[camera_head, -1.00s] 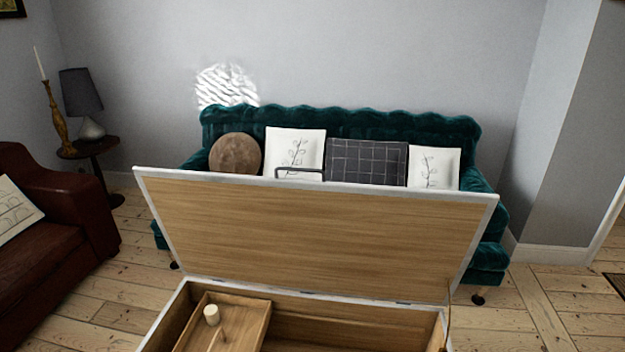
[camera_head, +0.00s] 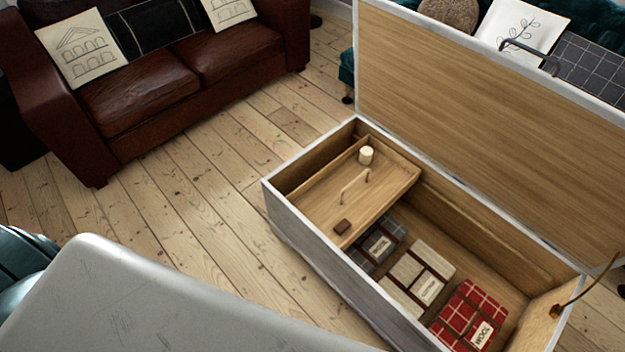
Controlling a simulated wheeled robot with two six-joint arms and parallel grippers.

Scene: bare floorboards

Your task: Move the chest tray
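The wooden chest tray (camera_head: 318,202) sits inside the open chest (camera_head: 325,265), at its left end near the top. The tray has a thin wooden handle (camera_head: 342,192) in its middle. A small cream cylinder (camera_head: 365,155) stands on its far part and a small dark brown block (camera_head: 342,227) lies near its right front edge. The chest lid (camera_head: 480,110) stands raised at the back. Neither of my grippers is in view.
Folded textiles lie on the chest floor right of the tray: a grey one (camera_head: 378,246), a beige one (camera_head: 417,278) and a red plaid one (camera_head: 468,316). A pale grey surface (camera_head: 150,305) fills the lower left. A brown leather sofa (camera_head: 175,85) stands behind open floorboards (camera_head: 205,215).

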